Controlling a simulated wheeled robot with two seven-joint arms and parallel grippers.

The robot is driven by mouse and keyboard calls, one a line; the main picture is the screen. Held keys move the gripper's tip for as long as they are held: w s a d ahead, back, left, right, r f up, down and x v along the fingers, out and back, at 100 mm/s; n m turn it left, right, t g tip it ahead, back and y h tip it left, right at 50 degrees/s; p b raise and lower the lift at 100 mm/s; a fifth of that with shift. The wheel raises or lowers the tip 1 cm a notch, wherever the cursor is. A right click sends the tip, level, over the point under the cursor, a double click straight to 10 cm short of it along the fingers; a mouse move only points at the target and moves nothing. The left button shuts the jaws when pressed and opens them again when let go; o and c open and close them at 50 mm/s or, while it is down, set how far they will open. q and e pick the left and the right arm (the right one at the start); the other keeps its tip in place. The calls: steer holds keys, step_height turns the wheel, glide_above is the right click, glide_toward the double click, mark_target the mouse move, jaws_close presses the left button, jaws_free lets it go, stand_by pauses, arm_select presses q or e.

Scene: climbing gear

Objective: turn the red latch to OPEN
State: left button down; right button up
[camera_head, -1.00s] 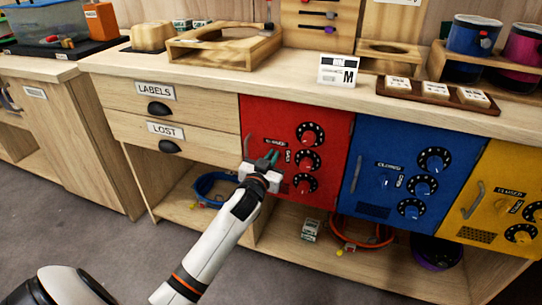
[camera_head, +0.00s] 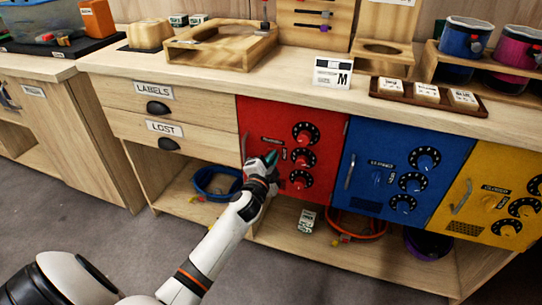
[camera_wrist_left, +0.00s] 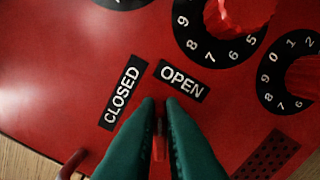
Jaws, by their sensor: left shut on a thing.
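The red cabinet door (camera_head: 262,113) is shut below the counter. My left gripper (camera_head: 271,157) is in front of it, left of its dials, and mostly hides the latch in the head view. In the left wrist view, the green fingers (camera_wrist_left: 160,108) are shut on the red latch (camera_wrist_left: 160,140), which shows only as a thin strip between them. The CLOSED label (camera_wrist_left: 122,92) lies ahead and left of the fingertips, and the OPEN label (camera_wrist_left: 182,81) ahead and slightly right. The latch's exact angle is hard to tell. My right gripper is not in view.
Several numbered red dials (camera_head: 304,133) sit close to the right of my gripper. The red door's handle (camera_head: 245,148) is to its left. A blue door (camera_head: 365,140) and a yellow door (camera_head: 475,180) stand further right. An open shelf with coiled gear runs below.

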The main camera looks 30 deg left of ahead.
arm_select(q)
steer(key=shift+d+f+m, duration=0.1)
steer(key=shift+f+m, duration=0.1)
steer(key=shift+m, duration=1.3)
steer(key=shift+d+f+m, duration=0.1)
steer(key=shift+f+m, duration=0.1)
steer(key=shift+m, duration=1.3)
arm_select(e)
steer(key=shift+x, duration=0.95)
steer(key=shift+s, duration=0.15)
arm_select(q)
steer(key=c, duration=1.5)
jaws_free()
steer(key=shift+c, duration=0.2)
